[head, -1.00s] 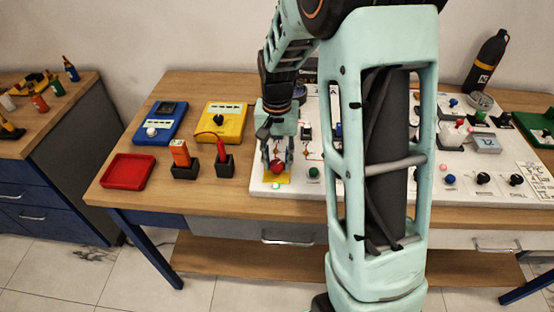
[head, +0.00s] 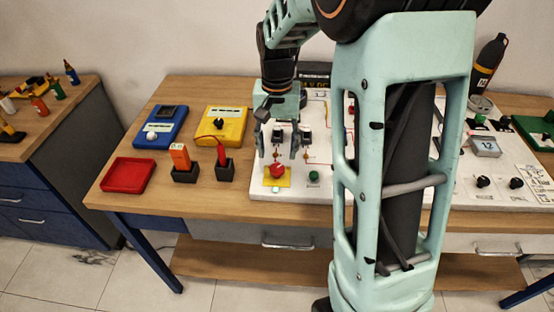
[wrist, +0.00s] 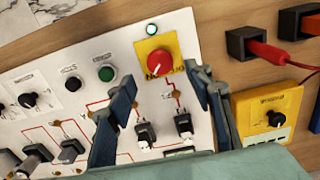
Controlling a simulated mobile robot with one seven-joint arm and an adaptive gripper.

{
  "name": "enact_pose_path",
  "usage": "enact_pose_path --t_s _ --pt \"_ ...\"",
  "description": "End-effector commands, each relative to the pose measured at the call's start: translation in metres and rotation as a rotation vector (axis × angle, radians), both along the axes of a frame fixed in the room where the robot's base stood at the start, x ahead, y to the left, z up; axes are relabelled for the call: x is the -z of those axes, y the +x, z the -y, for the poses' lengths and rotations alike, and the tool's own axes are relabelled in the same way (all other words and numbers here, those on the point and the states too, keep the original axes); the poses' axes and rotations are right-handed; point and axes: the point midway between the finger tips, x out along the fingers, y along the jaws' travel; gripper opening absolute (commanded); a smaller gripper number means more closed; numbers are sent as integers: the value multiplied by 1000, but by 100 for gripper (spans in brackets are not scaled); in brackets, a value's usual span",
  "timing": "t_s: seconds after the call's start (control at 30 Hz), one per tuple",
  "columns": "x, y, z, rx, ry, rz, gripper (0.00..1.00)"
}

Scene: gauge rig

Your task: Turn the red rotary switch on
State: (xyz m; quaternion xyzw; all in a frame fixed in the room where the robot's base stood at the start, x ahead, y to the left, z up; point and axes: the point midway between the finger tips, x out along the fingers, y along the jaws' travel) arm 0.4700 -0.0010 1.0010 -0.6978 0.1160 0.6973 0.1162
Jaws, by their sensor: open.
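The red rotary switch (head: 277,171) sits on a yellow plate at the front left of the white panel (head: 262,190). In the wrist view the red knob (wrist: 159,62) shows whole, with a small lit green lamp (wrist: 152,29) beside its plate. My gripper (head: 277,152) is open and empty, just behind and above the switch in the head view. In the wrist view my open fingers (wrist: 160,95) stand apart, and the knob lies beyond their tips, with no contact visible. Whether the knob is turned on is hard to tell.
A green button (wrist: 106,74) and black toggle switches (wrist: 145,132) are close by on the panel. A red probe in a holder (head: 223,165), an orange tool (head: 182,160), a yellow meter (head: 220,124) and a red tray (head: 128,174) stand to the left. My arm hides the panel's middle.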

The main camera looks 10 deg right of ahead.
Motion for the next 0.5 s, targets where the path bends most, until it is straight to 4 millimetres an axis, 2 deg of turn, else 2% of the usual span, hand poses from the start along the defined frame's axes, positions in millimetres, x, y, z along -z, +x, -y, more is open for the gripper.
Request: enact_pose_path --t_s 0.03,0.2,0.33,0.5 --pt "-12 2 0 0 0 5 47" --pt "-42 1 0 0 0 3 47" --pt "-55 0 0 0 0 0 47" --pt "-60 0 0 0 -1 -1 47"
